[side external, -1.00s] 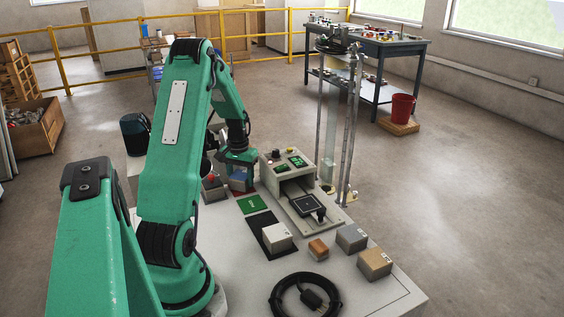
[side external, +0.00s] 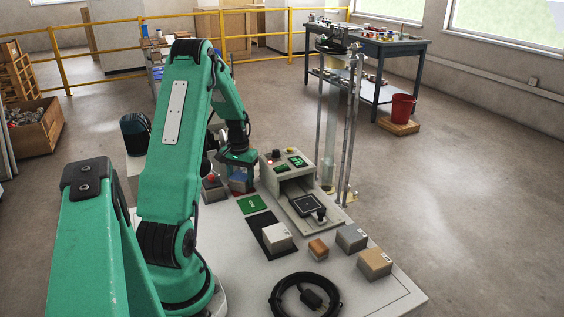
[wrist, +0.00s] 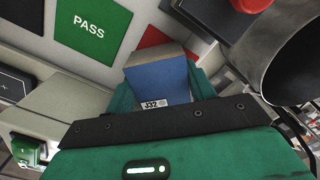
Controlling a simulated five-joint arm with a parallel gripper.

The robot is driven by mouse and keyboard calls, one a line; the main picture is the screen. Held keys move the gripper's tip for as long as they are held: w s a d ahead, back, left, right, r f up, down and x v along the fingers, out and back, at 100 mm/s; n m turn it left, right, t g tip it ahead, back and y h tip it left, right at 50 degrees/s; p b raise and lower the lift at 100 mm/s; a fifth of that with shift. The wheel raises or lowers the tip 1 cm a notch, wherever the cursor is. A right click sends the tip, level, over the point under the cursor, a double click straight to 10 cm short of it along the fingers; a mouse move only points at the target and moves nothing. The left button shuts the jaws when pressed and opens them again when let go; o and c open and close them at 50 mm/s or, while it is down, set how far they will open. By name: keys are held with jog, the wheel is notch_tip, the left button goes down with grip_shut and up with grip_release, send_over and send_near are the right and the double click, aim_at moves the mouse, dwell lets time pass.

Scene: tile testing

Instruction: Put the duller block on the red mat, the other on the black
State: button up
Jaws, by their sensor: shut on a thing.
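My gripper (side external: 238,166) is low at the far side of the white bench, shut on a blue block (wrist: 158,82). The block's label reads J32 in the wrist view, and its lower side shows between my fingers in the side view (side external: 239,181). The red mat (wrist: 153,38) shows just behind the block in the wrist view, partly hidden by it. I cannot tell whether the block touches the mat. A white block (side external: 278,238) sits on the black mat (side external: 255,225), nearer the camera.
A green PASS mat (side external: 252,204) lies between the red and black mats. A tester (side external: 290,178) with a glass tube stands to the right. A small orange block (side external: 318,250), a grey block (side external: 352,238), a tan block (side external: 375,263) and a coiled black cable (side external: 303,298) lie in front.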

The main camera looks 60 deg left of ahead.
jog(key=shift+f, duration=0.15)
jog(key=o, duration=1.7)
jog(key=shift+r, duration=3)
